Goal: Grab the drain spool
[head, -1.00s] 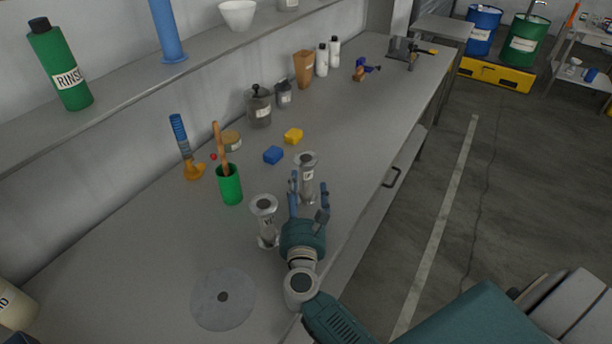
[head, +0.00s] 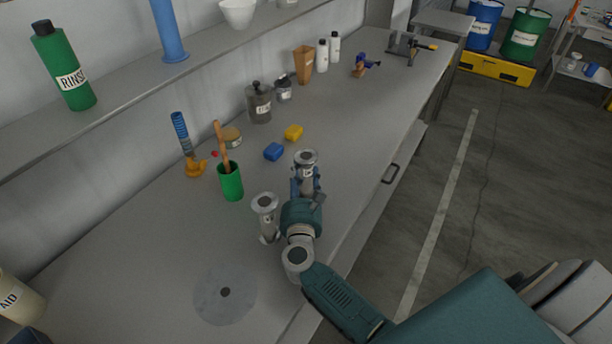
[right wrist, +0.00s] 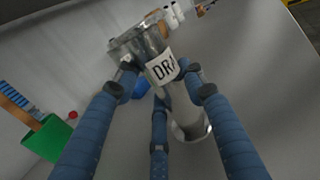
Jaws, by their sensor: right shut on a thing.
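The drain spool is a metal flanged pipe piece (head: 306,158) standing upright on the bench in the head view. In the right wrist view the drain spool (right wrist: 192,120) carries a white label of which "DRA" can be read. My right gripper (head: 306,183) is shut on the drain spool, with its blue fingers (right wrist: 160,82) around the spool's body below the upper flange. A second, similar metal spool (head: 266,218) stands upright just left of my right gripper; its label cannot be read. My left gripper is not in view.
A grey disc (head: 225,293) lies at the front of the bench. A green cup (head: 231,184) with a wooden-handled tool stands to the left. The bench's right edge is close to my right arm.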

